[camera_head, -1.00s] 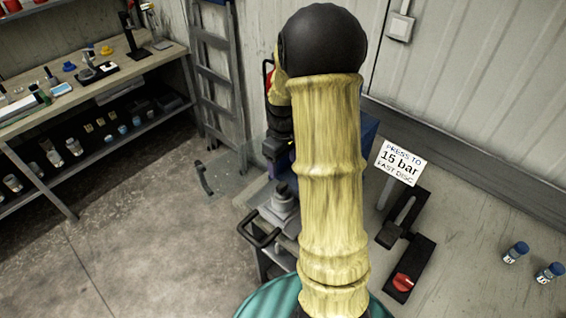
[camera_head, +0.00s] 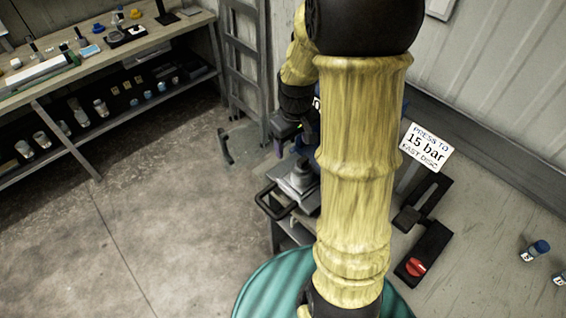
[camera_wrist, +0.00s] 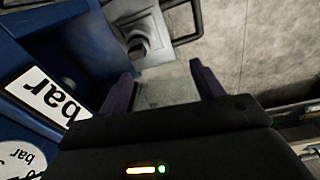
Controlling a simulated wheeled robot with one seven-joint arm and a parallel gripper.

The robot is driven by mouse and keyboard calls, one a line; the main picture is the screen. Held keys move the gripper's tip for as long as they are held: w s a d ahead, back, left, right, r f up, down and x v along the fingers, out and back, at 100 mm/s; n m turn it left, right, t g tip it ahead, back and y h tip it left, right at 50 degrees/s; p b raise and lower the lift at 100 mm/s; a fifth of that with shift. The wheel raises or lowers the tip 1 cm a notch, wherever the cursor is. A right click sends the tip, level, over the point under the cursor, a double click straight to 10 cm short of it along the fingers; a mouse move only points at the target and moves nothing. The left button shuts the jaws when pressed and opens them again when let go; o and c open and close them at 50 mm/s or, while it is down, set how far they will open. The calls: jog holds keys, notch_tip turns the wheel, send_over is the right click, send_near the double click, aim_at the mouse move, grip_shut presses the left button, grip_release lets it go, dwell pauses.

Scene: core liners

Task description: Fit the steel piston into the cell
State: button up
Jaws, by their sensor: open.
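My gripper (camera_head: 283,147) shows dark beside the yellow-sleeved arm in the head view, above and behind a grey metal fixture (camera_head: 300,180) with a round-topped piece. In the wrist view its two purple fingers (camera_wrist: 165,82) are apart, with nothing seen between them but a pale flat surface. The grey fixture also shows in the wrist view (camera_wrist: 145,35), ahead of the fingers and apart from them. I cannot tell whether its round piece is the steel piston or part of the cell. My arm hides much of this area in the head view.
A blue housing (camera_wrist: 75,50) with a "bar" label stands close left of the fingers in the wrist view. A black handle (camera_head: 272,203) juts from the fixture. A "15 bar" sign (camera_head: 425,148), a red knob (camera_head: 415,267) and blue-capped vials (camera_head: 535,251) are at right.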

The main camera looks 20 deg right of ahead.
jog(key=s+a+r+m+t, duration=0.1)
jog(key=s+a+m, duration=0.1)
jog(key=s+a, duration=0.6)
jog(key=shift+s+a+r+m+t, duration=0.15)
jog(key=shift+s+r+m+t, duration=0.2)
jog(key=shift+s, duration=0.3)
jog(key=shift+s+b+x, duration=0.25)
jog(key=shift+b+x, duration=0.8)
jog(key=shift+b, duration=0.15)
jog(key=shift+f, duration=0.1)
